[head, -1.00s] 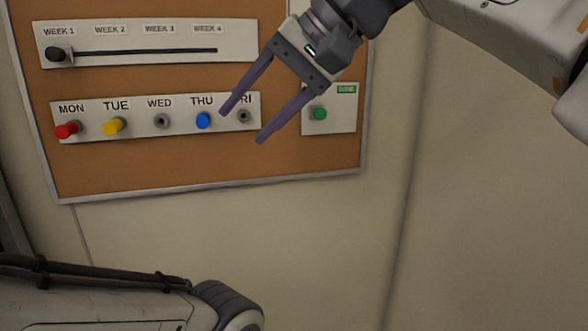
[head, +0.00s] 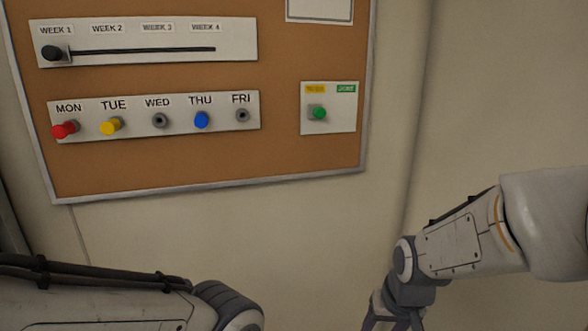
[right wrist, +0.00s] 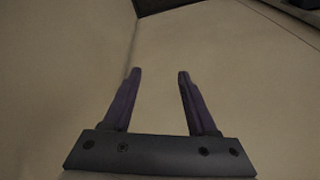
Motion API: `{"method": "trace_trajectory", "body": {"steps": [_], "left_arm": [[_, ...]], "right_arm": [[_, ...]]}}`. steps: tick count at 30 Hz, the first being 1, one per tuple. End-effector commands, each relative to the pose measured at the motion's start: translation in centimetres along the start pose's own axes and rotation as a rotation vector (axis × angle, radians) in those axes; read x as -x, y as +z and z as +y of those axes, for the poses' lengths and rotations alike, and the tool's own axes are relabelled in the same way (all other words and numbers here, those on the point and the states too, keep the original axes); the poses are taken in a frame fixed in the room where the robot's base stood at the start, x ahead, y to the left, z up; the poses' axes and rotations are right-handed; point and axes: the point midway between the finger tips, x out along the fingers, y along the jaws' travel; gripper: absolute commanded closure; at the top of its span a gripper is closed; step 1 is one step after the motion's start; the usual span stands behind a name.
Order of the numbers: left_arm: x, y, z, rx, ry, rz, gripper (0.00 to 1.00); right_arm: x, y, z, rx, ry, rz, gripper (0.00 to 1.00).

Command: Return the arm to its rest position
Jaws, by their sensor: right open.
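My right arm (head: 455,245) comes in from the right in the head view and bends downward. Its gripper (head: 392,326) is partly cut off at the bottom edge. In the right wrist view the right gripper (right wrist: 158,75) has its two purple fingers apart, with nothing between them and only plain wall beyond. My left arm (head: 110,300) shows at the lower left of the head view, but its gripper is out of the picture.
A cork board (head: 200,170) hangs on the beige wall. It carries a week slider with its black knob (head: 52,53) at WEEK 1, a weekday strip with red (head: 64,130), yellow (head: 110,126) and blue (head: 201,120) pegs, and a green button (head: 319,113). Wall right of the board is clear.

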Motion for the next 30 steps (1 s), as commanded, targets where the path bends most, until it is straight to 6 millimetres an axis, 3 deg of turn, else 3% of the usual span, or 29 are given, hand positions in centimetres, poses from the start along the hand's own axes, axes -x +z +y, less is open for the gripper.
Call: {"method": "trace_trajectory", "body": {"steps": [7, 17, 24, 30], "left_arm": [[0.0, 0.0, 0.0, 0.0, 0.0, 0.0, 0.5], [-4.4, 0.2, -0.3, 0.003, 0.0, 0.0, 0.5], [-8.3, 0.5, -0.6, 0.006, 0.0, 0.0, 0.5], [-10.3, 0.6, -0.7, 0.009, 0.0, 0.0, 0.5]], "right_arm": [[-2.7, 5.7, 2.8, 0.079, 0.048, -0.046, 0.42], [-3.9, 9.5, -3.8, 0.296, -0.024, -0.107, 0.42], [-4.5, 15.3, -8.3, 0.515, -0.084, -0.182, 0.42], [-4.1, 19.7, -10.0, 0.665, -0.118, -0.24, 0.42]]}}
